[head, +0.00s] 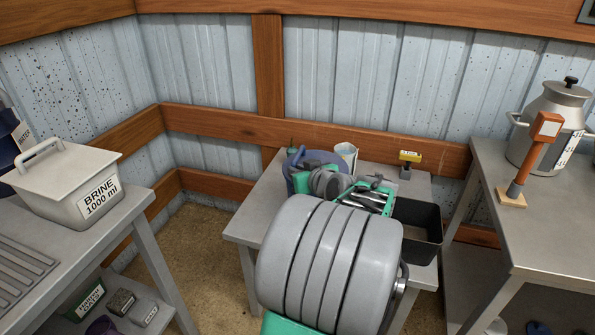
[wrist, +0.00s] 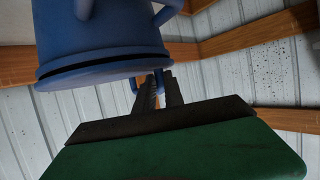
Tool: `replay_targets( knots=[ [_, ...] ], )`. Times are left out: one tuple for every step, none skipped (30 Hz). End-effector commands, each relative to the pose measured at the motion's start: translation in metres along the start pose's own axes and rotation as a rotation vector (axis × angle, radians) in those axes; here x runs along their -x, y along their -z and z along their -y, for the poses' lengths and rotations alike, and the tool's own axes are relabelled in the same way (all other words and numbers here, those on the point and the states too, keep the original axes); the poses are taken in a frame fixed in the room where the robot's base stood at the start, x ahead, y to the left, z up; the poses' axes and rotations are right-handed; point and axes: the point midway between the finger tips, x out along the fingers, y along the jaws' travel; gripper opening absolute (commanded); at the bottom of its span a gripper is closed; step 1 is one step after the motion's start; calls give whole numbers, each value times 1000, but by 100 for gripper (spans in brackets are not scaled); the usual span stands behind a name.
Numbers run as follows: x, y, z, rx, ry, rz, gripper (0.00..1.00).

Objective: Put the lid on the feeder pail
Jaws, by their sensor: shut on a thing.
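The blue feeder pail (wrist: 105,28) fills the upper left of the wrist view, which appears upside down. The blue lid (wrist: 105,72) lies across the pail's mouth, with a thin dark gap between them; I cannot tell whether it is fully seated. My gripper (wrist: 160,92) is shut on the lid, its dark fingers at the blue handle (wrist: 133,84). In the head view, blue of the pail and lid (head: 322,157) shows at the back left of the middle table. My arm hides the rest there, including my fingertips.
A brine box (head: 50,180) stands left; a metal can (head: 545,120) and an orange-topped post (head: 530,155) stand right.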

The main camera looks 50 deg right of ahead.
Motion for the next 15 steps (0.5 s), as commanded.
replay_targets(
  knots=[
    [-1, -1, 0, 2, -1, -2, 0],
    [-1, -2, 0, 2, -1, -2, 0],
    [-2, -3, 0, 2, -1, -2, 0],
    [-2, -4, 0, 2, -1, -2, 0],
    [-2, -4, 0, 2, -1, -2, 0],
    [-2, -5, 0, 2, -1, -2, 0],
    [-3, -6, 0, 2, -1, -2, 0],
    [-3, -6, 0, 2, -1, -2, 0],
    [-3, -6, 0, 2, -1, -2, 15],
    [-2, -5, 0, 2, -1, -2, 17],
    [-2, -5, 0, 2, -1, -2, 20],
    [-2, -6, 0, 1, 0, -2, 23],
    [-2, -6, 0, 1, 0, -1, 25],
    [-2, -6, 0, 1, 0, -1, 28],
    [-2, -6, 0, 1, 0, -1, 31]
  ],
)
